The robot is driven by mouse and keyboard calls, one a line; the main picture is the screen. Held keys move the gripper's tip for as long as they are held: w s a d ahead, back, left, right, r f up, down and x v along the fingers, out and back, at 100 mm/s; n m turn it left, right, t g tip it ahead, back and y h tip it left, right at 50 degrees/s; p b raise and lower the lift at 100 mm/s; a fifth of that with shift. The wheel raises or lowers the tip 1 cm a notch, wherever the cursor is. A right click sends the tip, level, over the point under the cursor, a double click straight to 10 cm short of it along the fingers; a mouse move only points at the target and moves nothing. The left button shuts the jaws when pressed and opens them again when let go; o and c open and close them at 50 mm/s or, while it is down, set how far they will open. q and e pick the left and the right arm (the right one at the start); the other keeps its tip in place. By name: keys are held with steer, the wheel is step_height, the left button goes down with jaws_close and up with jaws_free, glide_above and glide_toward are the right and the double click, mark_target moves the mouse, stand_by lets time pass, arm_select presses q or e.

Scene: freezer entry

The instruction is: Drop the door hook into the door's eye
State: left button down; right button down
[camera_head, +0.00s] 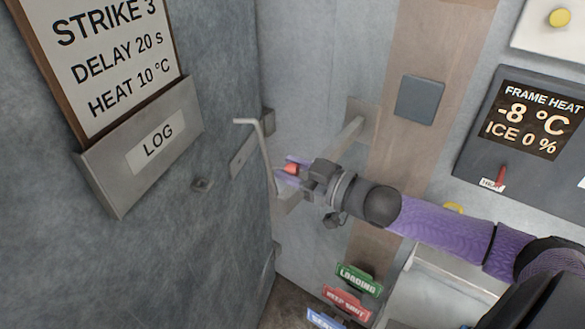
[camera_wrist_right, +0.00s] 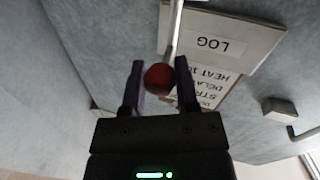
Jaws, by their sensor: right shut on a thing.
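The door hook (camera_head: 264,150) is a thin pale metal rod, upright and slightly tilted, with its top end bent to the left. It stands in front of the door's edge. My right gripper (camera_head: 289,170) is shut on the hook's red knob. The red knob (camera_wrist_right: 158,77) sits between the two fingers in the right wrist view, with the rod (camera_wrist_right: 175,30) beyond it. A small metal fitting (camera_head: 201,184) sits on the grey door, left of the hook; I cannot tell whether it is the eye. A metal plate (camera_head: 240,162) lies behind the rod. My left gripper is not in view.
The door (camera_head: 225,240) carries a LOG holder (camera_head: 140,150) and a sign above it. On the right are a grey square plate (camera_head: 420,98), a metal bracket (camera_head: 350,132) and a heat panel (camera_head: 530,125). Coloured labels (camera_head: 346,303) sit below my right arm.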

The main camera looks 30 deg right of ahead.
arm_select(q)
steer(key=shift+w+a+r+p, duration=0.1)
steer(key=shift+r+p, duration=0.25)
arm_select(e)
steer(key=shift+r, duration=0.15)
stand_by(0.5)
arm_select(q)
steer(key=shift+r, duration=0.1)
